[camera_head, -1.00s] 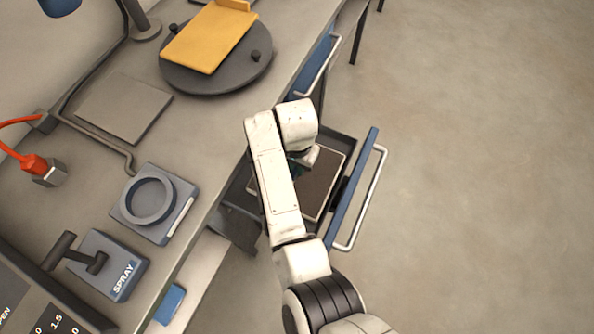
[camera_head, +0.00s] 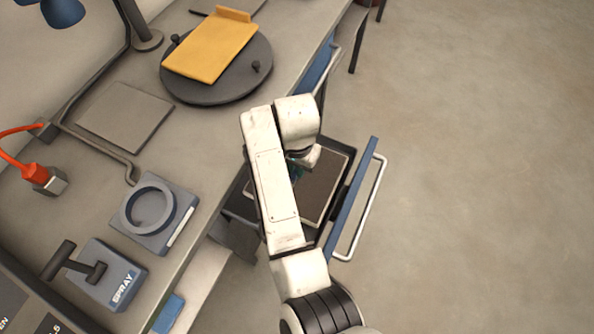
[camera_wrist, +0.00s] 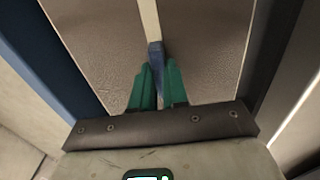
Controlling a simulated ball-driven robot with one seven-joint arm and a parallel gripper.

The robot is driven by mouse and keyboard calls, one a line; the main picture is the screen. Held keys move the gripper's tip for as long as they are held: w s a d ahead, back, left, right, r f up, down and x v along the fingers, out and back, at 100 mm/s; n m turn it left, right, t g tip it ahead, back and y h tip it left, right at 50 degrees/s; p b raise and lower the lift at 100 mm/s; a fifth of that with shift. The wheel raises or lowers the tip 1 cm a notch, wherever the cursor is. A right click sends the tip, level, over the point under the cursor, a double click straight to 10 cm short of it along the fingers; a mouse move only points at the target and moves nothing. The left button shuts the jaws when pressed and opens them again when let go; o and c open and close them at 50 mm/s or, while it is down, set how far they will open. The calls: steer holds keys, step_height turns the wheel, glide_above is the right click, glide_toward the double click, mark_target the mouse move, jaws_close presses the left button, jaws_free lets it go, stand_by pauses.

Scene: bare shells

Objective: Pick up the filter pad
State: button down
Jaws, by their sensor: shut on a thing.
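The filter pad (camera_head: 323,188) is a flat brown, fine-textured panel with a pale border. In the head view it is at the open drawer, partly hidden by my arm. In the wrist view its brown surface (camera_wrist: 205,45) spreads on both sides of a pale central bar. My gripper (camera_wrist: 157,75) has green fingers closed on a narrow blue-grey part at the end of that bar. In the head view my gripper (camera_head: 296,165) is mostly hidden beneath my wrist. I cannot tell whether the pad is clear of the drawer floor.
The open drawer has a blue front (camera_head: 350,198) and a pale bar handle (camera_head: 366,215). The grey workbench (camera_head: 195,140) lies to the left, with a dark turntable (camera_head: 250,75) bearing a yellow plate (camera_head: 212,47). Open floor (camera_head: 480,160) lies to the right.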

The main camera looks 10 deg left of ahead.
step_height(320, 180, up, 14)
steer(key=p, duration=0.1)
steer(key=shift+f, duration=0.25)
